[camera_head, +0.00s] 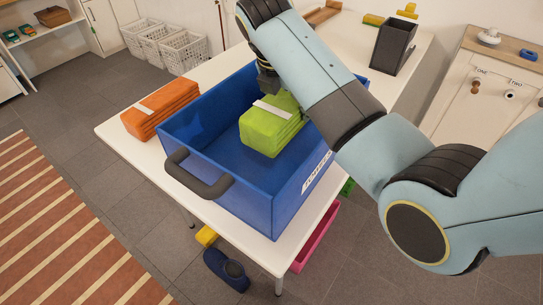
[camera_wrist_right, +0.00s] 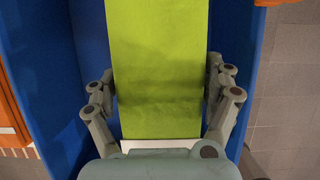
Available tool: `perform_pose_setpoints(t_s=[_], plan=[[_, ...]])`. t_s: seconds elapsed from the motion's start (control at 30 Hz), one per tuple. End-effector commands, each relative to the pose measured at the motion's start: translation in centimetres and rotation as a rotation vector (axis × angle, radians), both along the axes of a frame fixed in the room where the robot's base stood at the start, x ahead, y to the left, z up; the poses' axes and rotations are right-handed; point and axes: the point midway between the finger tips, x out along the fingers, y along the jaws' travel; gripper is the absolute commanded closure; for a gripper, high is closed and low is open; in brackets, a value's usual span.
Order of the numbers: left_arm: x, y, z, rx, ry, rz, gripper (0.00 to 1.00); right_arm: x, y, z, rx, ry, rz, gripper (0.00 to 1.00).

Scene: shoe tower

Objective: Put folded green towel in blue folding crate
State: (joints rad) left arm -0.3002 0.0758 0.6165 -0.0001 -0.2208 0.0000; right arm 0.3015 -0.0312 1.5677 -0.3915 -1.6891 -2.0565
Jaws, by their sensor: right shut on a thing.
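The folded green towel (camera_head: 270,132), with a white band, is inside the opening of the blue folding crate (camera_head: 247,205) on the white table. My right gripper (camera_head: 266,84) comes down over the towel's far end and is shut on it. In the right wrist view, the gripper's fingers (camera_wrist_right: 162,105) press on both long sides of the green towel (camera_wrist_right: 160,50), and the blue crate wall (camera_wrist_right: 45,80) stands to the left. I cannot tell whether the towel touches the crate floor. My left gripper is not in view.
A folded orange towel (camera_head: 160,108) lies on the white table (camera_head: 112,131) left of the crate. A dark holder (camera_head: 393,46) stands at the table's back right. White baskets (camera_head: 183,52) stand on the floor behind. A blue shoe (camera_head: 226,270) lies below the table.

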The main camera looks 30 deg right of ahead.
Motion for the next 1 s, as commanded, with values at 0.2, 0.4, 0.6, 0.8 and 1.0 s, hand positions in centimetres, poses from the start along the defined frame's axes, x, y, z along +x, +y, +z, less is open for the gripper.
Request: perform_pose_setpoints(t_s=[0.2,0.4,0.6,0.8,1.0], plan=[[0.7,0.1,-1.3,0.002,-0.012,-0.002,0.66,-0.1,0.0,-3.6,0.000,0.003,0.000,0.57],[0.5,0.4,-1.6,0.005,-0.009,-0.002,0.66,0.0,0.0,-6.8,0.000,0.001,0.000,0.57],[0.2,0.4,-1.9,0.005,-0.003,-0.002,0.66,-0.1,0.0,-8.6,0.000,0.002,0.000,0.57],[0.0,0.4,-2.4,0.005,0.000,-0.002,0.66,0.0,0.0,-11.1,-0.001,0.001,0.001,0.57],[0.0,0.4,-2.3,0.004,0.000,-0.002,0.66,0.0,0.0,-11.0,0.000,0.000,0.000,0.57]])
